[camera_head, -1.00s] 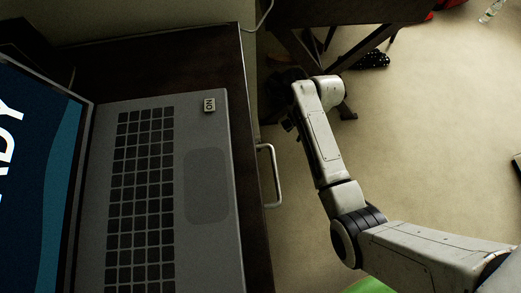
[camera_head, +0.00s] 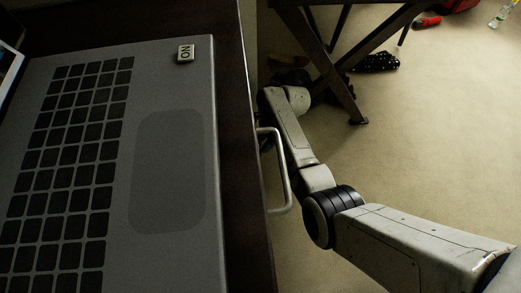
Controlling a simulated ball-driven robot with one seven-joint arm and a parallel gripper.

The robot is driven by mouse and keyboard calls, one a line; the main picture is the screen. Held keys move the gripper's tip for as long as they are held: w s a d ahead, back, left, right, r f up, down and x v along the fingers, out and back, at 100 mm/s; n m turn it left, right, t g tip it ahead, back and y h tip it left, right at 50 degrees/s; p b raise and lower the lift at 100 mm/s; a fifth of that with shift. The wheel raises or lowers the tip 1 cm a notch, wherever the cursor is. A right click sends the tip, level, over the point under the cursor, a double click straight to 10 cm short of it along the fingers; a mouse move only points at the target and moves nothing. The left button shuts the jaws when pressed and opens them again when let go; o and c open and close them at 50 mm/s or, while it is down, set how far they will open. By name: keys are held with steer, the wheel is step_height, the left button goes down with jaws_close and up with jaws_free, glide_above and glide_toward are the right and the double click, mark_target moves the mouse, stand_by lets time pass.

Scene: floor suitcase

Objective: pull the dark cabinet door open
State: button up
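A dark cabinet (camera_head: 243,180) fills the left side, seen from above. A pale metal bar handle (camera_head: 285,175) sticks out from its front side. The door panel is seen too steeply to tell whether it stands open. My white arm reaches in from the lower right, and its far end is close beside the cabinet front, just beyond the handle. My gripper (camera_head: 263,118) is almost wholly hidden behind the wrist and the cabinet edge. Its fingers do not show, and I cannot tell whether it touches anything.
A dark table with crossed legs (camera_head: 340,85) stands beyond my arm. Red and dotted items lie near it. The beige floor (camera_head: 430,140) to the right is mostly clear.

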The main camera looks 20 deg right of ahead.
steer(key=shift+b+x, duration=0.85)
steer(key=shift+x, duration=1.05)
jaws_close()
